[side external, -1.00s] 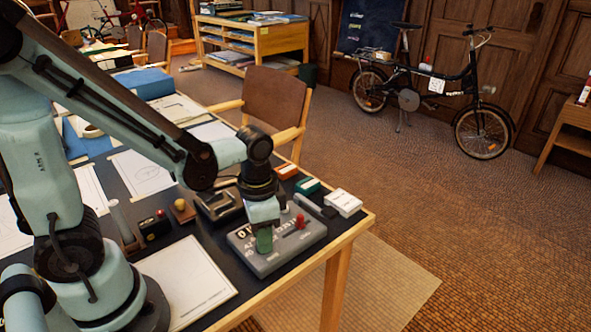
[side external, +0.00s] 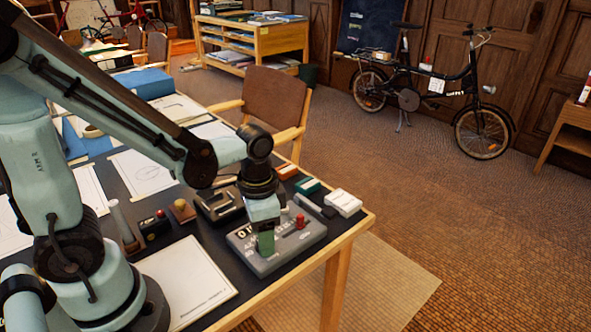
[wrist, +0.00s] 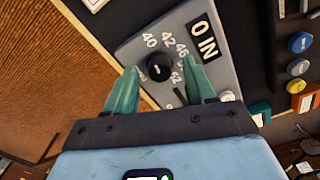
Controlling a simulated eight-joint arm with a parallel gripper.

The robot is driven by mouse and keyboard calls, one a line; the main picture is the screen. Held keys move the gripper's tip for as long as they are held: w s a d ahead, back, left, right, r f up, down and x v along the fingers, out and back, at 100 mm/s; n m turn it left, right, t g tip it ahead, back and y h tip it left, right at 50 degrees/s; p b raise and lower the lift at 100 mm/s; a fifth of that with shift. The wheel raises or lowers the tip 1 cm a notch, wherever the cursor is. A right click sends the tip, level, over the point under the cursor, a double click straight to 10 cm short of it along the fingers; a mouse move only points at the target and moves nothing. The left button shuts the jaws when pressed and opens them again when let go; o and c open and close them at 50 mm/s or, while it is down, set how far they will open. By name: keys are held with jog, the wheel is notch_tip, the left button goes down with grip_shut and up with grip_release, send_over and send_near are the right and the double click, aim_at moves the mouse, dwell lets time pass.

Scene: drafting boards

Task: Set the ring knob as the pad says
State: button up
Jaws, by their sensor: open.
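A grey control box (side external: 290,252) sits at the desk's near right corner. In the wrist view its face (wrist: 136,46) carries a black round knob (wrist: 158,67) ringed by white numbers; I can read 40, 42 and 46, and others are partly hidden. My gripper (wrist: 159,66) is open, with one green finger on each side of the knob and a gap visible at each. It also shows over the box in the side view (side external: 265,250). A white sheet (side external: 188,283) lies left of the box; its writing is too small to read.
A red knob (side external: 300,221) stands up on the same box. A black box with a red button (side external: 157,224), a yellow ball on a block (side external: 181,206), and white (side external: 343,203), green and orange items lie nearby. The desk's front edge is close to the box.

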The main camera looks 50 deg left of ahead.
notch_tip(320, 180, up, 12)
dwell(0.7)
jog(key=shift+f, duration=0.15)
jog(key=a+n+t, duration=0.1)
jog(key=t, duration=0.1)
jog(key=w+f+n+t, duration=0.1)
jog(key=n+t, duration=0.1)
jog(key=a+n+t, duration=0.1)
jog(key=t, duration=0.2)
jog(key=shift+w+a+f, duration=0.2)
jog(key=shift+a, duration=0.1)
